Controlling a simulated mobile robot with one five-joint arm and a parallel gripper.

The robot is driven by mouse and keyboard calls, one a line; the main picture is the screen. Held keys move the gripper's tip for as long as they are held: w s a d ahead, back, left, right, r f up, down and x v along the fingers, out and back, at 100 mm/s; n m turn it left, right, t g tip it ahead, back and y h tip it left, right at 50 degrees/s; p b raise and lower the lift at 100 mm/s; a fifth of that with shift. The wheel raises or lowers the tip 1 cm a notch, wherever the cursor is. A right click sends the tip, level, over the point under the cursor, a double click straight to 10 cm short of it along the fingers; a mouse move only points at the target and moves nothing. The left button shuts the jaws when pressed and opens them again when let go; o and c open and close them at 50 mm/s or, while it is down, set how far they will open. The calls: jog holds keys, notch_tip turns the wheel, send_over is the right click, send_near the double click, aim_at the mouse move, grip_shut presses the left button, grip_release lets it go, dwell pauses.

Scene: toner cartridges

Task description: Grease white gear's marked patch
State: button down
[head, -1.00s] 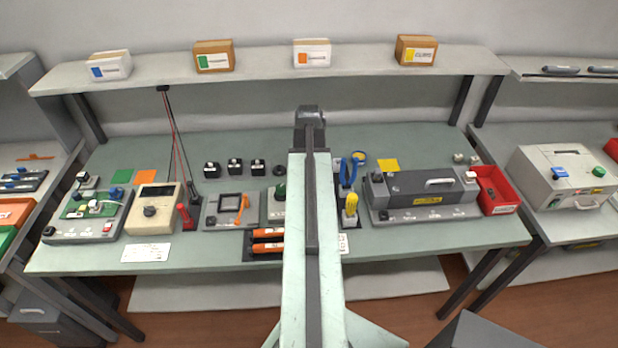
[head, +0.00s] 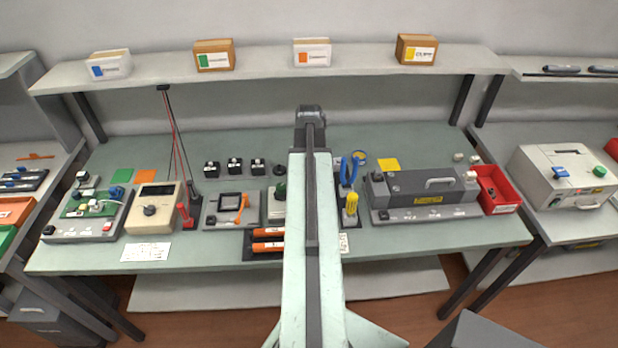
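I cannot single out the white gear for sure, and no marked patch can be made out. A small white part (head: 97,206) sits on the green board of the grey fixture at the left of the bench. Two small pale round parts stand at the back right, one of them (head: 458,157) behind the dark cartridge unit. A small round tin (head: 358,155) with a yellow rim stands just right of my arm; its contents are too small to tell.
The bench (head: 420,235) holds a cream meter (head: 154,209), a dark cartridge (head: 425,188) on a grey base, a red bin (head: 498,190), orange-handled tools (head: 268,246), a yellow-handled tool (head: 351,203) and blue-handled tool (head: 344,172). A shelf (head: 265,72) with boxes overhangs the back.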

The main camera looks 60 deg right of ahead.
jog(key=shift+s+a, duration=0.15)
jog(key=shift+a, duration=0.25)
jog(key=shift+d, duration=0.4)
jog(key=shift+a, duration=0.1)
jog(key=shift+a, duration=0.25)
jog(key=shift+d, duration=0.4)
jog(key=shift+a, duration=0.45)
jog(key=shift+d, duration=0.15)
